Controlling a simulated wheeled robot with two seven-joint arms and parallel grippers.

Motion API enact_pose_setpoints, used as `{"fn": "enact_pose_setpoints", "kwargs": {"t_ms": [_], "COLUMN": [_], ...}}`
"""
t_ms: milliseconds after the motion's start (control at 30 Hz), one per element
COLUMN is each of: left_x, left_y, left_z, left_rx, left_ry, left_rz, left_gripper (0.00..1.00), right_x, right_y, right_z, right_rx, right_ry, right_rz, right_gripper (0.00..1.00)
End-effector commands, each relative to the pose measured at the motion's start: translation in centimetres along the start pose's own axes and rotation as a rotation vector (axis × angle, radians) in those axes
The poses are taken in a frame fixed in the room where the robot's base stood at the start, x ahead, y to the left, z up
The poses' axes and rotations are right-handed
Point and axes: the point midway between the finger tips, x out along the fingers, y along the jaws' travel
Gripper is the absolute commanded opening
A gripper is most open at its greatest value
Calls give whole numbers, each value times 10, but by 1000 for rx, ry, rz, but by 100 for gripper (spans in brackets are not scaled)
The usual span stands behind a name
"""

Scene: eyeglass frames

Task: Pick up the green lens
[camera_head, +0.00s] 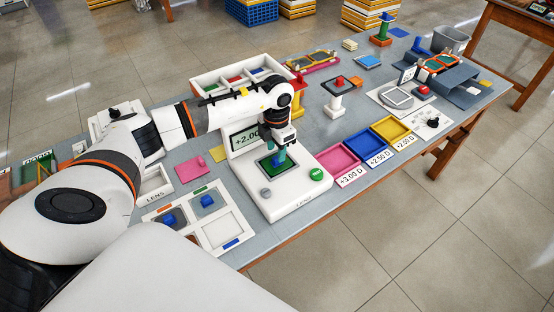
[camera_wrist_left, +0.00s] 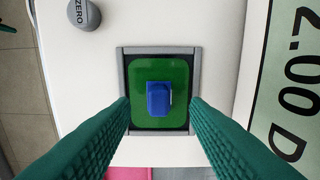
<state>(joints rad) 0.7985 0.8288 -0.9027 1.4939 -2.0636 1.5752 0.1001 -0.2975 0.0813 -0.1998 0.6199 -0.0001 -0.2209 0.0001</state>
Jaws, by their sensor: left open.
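The green lens (camera_wrist_left: 147,74) is a square green plate with a blue knob (camera_wrist_left: 159,98) on top. It lies in the grey-framed recess of the white measuring device (camera_head: 302,197); its green also shows in the head view (camera_head: 267,167). My left gripper (camera_head: 277,158) is over the device. In the left wrist view its green fingers (camera_wrist_left: 160,108) are apart, one on each side of the blue knob, with a gap to it on both sides. My right gripper is not in view.
The device's display (camera_head: 246,137) stands behind the lens. A white tray (camera_head: 223,231) with blue-knobbed pieces is at the left. Pink (camera_head: 329,151), blue and yellow trays with diopter labels sit to the right. A green button (camera_head: 316,174) is on the device.

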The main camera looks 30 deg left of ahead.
Motion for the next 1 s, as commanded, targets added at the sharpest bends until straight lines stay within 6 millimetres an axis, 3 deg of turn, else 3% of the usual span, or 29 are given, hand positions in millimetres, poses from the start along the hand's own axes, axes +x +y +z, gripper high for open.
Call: {"fn": "enact_pose_setpoints", "kwargs": {"t_ms": [200, 467, 733, 1000], "left_x": [27, 31, 31, 30], "left_y": [2, 1, 1, 1], "left_z": [-1, -1, -1, -1], "left_rx": [-1, 0, 0, 0], "left_ry": [0, 1, 1, 1], "left_rz": [0, 0, 0, -1], "left_gripper": [42, 42, 1, 0], "right_x": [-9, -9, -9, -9], "right_y": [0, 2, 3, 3], "right_z": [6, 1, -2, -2], "right_rx": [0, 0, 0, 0], "right_ry": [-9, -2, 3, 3], "right_rz": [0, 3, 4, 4], "right_gripper": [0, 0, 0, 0]}}
